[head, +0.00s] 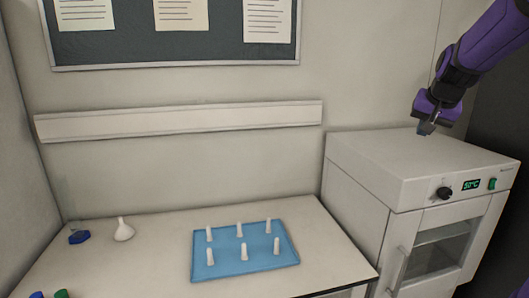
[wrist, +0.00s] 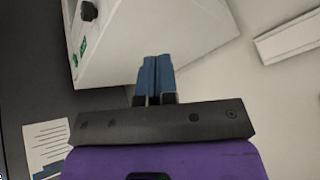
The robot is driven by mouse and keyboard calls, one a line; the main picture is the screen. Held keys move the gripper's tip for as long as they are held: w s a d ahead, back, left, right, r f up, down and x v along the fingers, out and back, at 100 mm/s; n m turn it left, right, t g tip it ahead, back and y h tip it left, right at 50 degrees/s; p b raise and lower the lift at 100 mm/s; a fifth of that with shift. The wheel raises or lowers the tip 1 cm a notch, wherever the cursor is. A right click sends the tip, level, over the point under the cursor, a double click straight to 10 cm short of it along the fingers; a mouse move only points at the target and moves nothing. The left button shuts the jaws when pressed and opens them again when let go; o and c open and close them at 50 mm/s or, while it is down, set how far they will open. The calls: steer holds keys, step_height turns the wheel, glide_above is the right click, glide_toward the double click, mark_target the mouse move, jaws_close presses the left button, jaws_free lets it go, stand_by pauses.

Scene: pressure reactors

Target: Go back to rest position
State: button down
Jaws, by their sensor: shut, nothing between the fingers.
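My gripper (head: 427,128) is at the upper right in the head view, at the end of my purple arm. It is in front of or above the white oven (head: 400,160); the exact gap cannot be told. In the wrist view my gripper (wrist: 156,62) shows its two blue fingers together, with nothing between them. The white oven (wrist: 185,25) shows beyond the fingers there.
A white bench (head: 150,265) carries a blue mat (head: 222,258) with several upright white pegs, a white funnel (head: 123,230) and a small blue item (head: 79,237). Coloured caps show at the lower left. A notice board (head: 200,45) and a rail (head: 180,121) are on the wall.

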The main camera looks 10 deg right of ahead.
steer(key=s+a+r+n+y, duration=0.15)
steer(key=s+a, duration=0.25)
steer(key=a, duration=0.4)
steer(key=s+a+n+h, duration=0.1)
steer(key=s+a+n, duration=0.25)
steer(key=a, duration=0.35)
steer(key=s+a+f+n+y, duration=0.1)
steer(key=s+a+f, duration=0.1)
steer(key=s+a, duration=0.2)
steer(key=s+a+f+n, duration=0.2)
steer(key=s+a, duration=0.3)
steer(key=s, duration=0.5)
steer(key=shift+s+f+g+y, duration=0.2)
steer(key=shift+s+g+y, duration=0.15)
steer(key=shift+s+g, duration=0.05)
